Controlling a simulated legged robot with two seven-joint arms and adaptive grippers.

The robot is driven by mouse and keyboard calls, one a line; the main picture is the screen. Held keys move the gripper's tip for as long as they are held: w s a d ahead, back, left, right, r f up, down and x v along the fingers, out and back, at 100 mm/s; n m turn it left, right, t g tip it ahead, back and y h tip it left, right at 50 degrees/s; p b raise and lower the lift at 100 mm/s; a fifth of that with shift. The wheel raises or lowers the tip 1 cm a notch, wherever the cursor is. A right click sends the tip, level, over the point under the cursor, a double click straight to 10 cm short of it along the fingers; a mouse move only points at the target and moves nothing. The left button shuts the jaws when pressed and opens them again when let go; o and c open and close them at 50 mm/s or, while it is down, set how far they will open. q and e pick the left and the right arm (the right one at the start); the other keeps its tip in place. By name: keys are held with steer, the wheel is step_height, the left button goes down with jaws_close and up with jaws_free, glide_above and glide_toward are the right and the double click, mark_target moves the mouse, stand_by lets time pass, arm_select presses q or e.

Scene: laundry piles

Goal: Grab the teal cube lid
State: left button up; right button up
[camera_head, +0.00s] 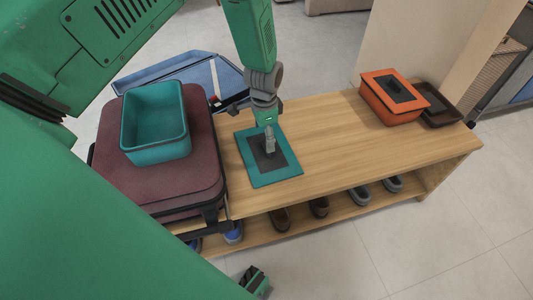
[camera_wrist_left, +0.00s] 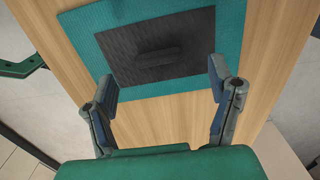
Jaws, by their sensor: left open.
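The teal cube lid (camera_head: 286,175) lies flat on the wooden bench, a teal square with a dark centre panel. In the left wrist view, the lid (camera_wrist_left: 231,35) has a raised dark bar handle (camera_wrist_left: 158,58) on its dark panel. My left gripper (camera_head: 269,142) is over the lid in the head view and hides part of it. In the left wrist view, my left gripper (camera_wrist_left: 162,84) is open and empty, its fingers spread wide on the near side of the handle. The teal cube (camera_head: 157,153), an open box, sits on a maroon suitcase left of the lid.
The suitcase (camera_head: 200,165) stands against the bench's left end. An orange box (camera_head: 390,112) with a dark-panelled lid and a dark tray (camera_head: 440,108) are at the bench's (camera_head: 325,125) right end. Shoes (camera_head: 359,195) line the lower shelf. The bench middle is clear.

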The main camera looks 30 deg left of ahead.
arm_select(q)
steer(key=shift+d+f, duration=0.2)
steer(key=shift+f, duration=0.15)
steer(key=f+b, duration=0.3)
steer(key=f, duration=0.2)
steer(key=shift+w, duration=0.2)
steer(key=shift+r, duration=0.1)
steer(key=shift+d, duration=0.1)
steer(key=c, duration=1.2)
